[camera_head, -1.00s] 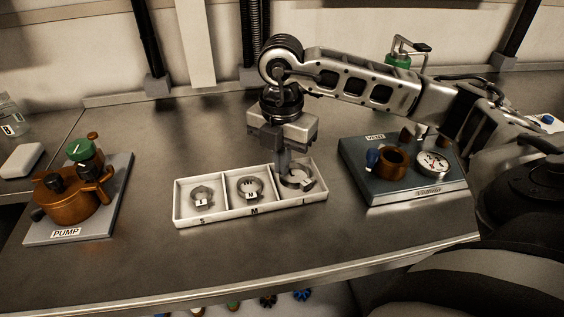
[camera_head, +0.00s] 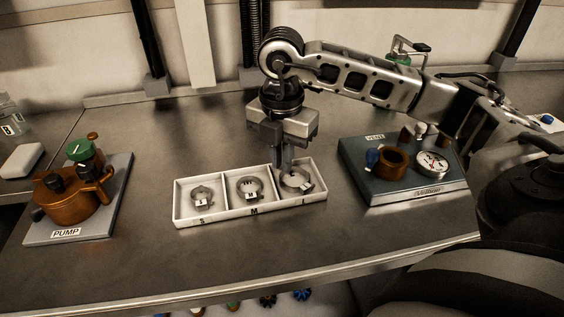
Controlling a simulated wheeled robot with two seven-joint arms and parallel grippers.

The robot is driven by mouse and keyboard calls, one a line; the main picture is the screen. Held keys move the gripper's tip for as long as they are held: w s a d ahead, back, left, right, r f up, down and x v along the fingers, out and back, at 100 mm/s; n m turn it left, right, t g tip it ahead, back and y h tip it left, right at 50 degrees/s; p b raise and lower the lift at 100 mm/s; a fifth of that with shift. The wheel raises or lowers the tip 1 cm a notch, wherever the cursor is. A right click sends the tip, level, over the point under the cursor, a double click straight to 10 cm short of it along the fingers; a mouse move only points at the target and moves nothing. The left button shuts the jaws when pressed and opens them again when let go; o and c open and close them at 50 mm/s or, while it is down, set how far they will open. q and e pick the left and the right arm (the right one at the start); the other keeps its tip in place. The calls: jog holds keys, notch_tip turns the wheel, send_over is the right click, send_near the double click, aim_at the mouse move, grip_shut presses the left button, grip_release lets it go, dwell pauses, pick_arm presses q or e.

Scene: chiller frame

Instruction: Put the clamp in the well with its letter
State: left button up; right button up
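A white tray (camera_head: 228,217) has three wells marked S, M and L from left to right. A small ring clamp (camera_head: 201,197) lies in the S well and a middle-sized clamp (camera_head: 249,190) in the M well. A larger clamp (camera_head: 304,185) lies in the L well, its tag facing the front right. My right gripper (camera_head: 284,170) points down at the back left of the L well, by the clamp's ring. Its fingers look close together; I cannot tell their gap or whether they touch the clamp. My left gripper is not in view.
The pump (camera_head: 66,205) stands on a plate to the left. The vent unit (camera_head: 418,192), with gauge and blue knob, stands right of the tray. A white block (camera_head: 22,160) lies at far left. The table in front of the tray is clear.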

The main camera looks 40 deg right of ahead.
aim_at(282, 178)
notch_tip(282, 178, up, 10)
jog(key=p, duration=0.1)
dwell(0.7)
